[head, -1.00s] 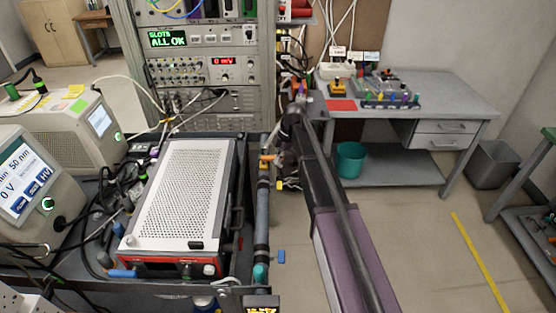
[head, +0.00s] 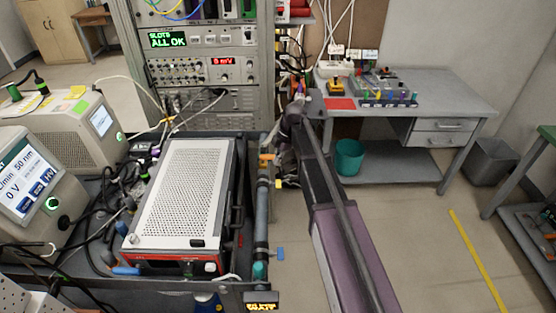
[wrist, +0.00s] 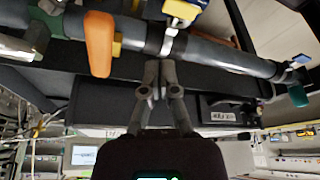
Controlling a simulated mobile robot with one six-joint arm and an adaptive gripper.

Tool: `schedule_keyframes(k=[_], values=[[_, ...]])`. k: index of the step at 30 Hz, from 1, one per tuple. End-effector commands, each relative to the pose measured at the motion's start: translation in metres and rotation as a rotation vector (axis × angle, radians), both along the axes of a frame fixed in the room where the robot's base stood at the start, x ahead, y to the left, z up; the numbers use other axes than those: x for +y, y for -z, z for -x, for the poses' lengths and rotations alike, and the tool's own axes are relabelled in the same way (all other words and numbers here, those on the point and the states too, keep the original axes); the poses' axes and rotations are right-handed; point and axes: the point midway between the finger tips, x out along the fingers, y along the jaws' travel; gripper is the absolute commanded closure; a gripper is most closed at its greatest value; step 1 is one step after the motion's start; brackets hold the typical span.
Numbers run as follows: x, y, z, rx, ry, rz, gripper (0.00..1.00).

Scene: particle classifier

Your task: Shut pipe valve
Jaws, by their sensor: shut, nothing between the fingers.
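A grey pipe (head: 262,215) runs along the right side of the cart. It carries several small valve handles: an orange one (head: 267,158) near the far end, a blue one (head: 281,253) and a teal one (head: 259,270) near the front. In the wrist view the pipe (wrist: 222,55) crosses the top, with the orange handle (wrist: 99,45) hanging across it at left, a blue-and-yellow valve part (wrist: 182,10) at top middle and a teal handle (wrist: 297,95) at right. My gripper (wrist: 160,68) is shut and empty, its tips just below the pipe in the picture; contact is unclear.
A perforated white instrument (head: 180,190) stands on the cart left of the pipe. A tall rack (head: 205,70) stands behind. A grey desk (head: 450,95) and a teal bin (head: 349,157) are at right.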

Motion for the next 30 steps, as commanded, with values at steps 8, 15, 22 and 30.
schedule_keyframes(k=[8,15,22,30], values=[[0.000,-0.029,-0.009,0.001,0.000,-0.001,1.00],[0.000,-0.049,-0.016,0.001,0.000,-0.001,1.00],[0.000,-0.066,-0.022,0.001,0.000,-0.001,1.00],[-0.001,-0.074,-0.025,0.001,0.000,-0.001,1.00]])
